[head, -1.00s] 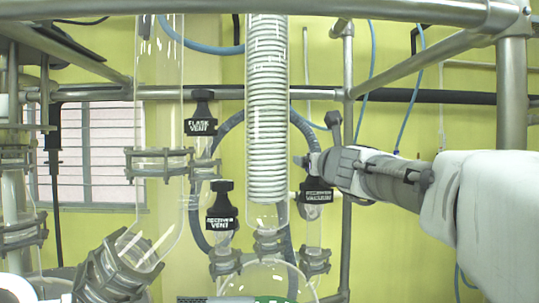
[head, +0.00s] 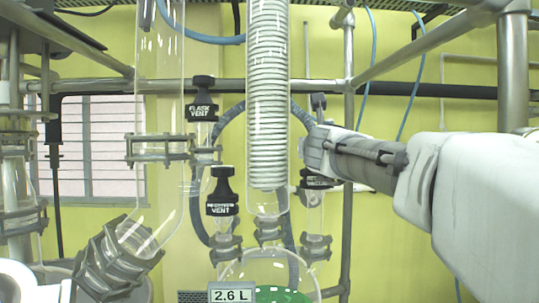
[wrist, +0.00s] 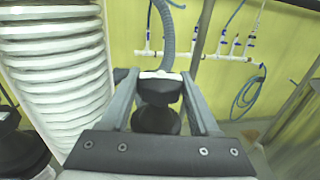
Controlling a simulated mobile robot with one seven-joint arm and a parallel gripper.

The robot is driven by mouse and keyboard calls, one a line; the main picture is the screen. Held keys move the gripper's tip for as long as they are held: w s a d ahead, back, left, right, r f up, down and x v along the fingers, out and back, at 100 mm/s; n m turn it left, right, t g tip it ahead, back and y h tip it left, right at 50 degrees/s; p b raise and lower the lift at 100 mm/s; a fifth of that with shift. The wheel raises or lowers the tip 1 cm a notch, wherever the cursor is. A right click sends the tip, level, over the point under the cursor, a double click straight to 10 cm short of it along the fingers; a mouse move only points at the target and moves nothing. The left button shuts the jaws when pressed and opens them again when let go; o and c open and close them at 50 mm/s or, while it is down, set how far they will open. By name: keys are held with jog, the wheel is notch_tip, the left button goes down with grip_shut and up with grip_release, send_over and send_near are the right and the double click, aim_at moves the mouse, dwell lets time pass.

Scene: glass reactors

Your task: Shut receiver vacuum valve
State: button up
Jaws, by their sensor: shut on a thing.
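The receiver vacuum valve (head: 316,181) is a black knob with a label on a glass neck, right of the coiled condenser in the head view. Its label is partly hidden by my gripper (head: 310,148), which comes in from the right. In the wrist view my gripper (wrist: 158,82) has its two fingers on either side of the black valve knob (wrist: 158,92), closed on it. A dark round part shows below the knob, between the fingers. I cannot tell from the views how far the valve is turned.
The receiver vent valve (head: 222,192) and flask vent valve (head: 203,98) stand to the left. The glass condenser (head: 268,100) is close beside my gripper and also fills the left of the wrist view (wrist: 58,70). A metal frame post (head: 348,110) stands behind.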

jog(key=m+g+h+b, duration=0.1)
jog(key=m+h, duration=0.2)
jog(key=h, duration=0.1)
jog(key=shift+w, duration=0.1)
jog(key=shift+m+g+h+p, duration=0.25)
jog(key=shift+m+g+h, duration=0.5)
jog(key=shift+h, duration=0.45)
jog(key=shift+m+g+h+p, duration=0.2)
jog(key=shift+m+g+h, duration=0.55)
jog(key=shift+h, duration=0.45)
jog(key=o, duration=1.1)
jog(key=shift+d+t+y, duration=0.1)
jog(key=shift+t+y, duration=0.2)
